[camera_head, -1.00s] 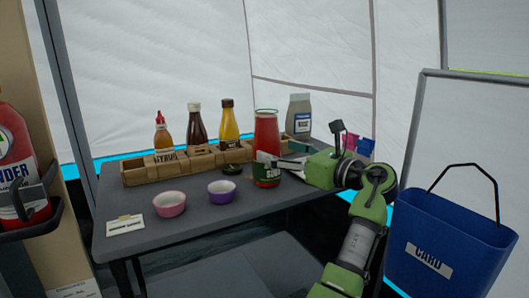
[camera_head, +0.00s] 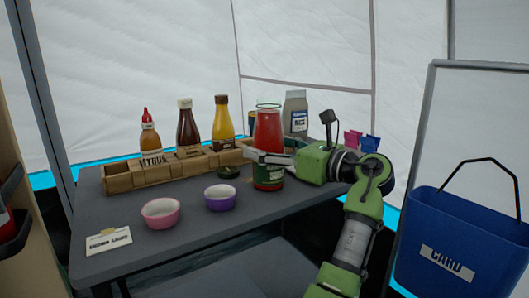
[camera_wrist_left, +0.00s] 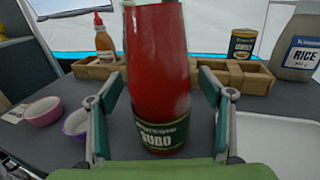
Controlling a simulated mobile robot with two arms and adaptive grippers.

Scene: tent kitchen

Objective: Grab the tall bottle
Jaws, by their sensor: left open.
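The tall bottle (camera_head: 267,130), red with a dark green label, stands upright on the grey table near its right side. In the left wrist view the bottle (camera_wrist_left: 157,55) fills the middle, its top cut off by the frame. My left gripper (camera_head: 268,158) is open at the bottle's lower half, just above the label. In the wrist view its two fingers (camera_wrist_left: 158,95) are on either side of the bottle, with small gaps visible. My right gripper is not in view.
A wooden rack (camera_head: 120,178) holds several sauce bottles behind. A pink bowl (camera_head: 161,220) and a purple bowl (camera_head: 220,204) stand front left. A rice bag (camera_head: 296,122) stands behind the bottle. A blue bin (camera_head: 455,245) is at the right.

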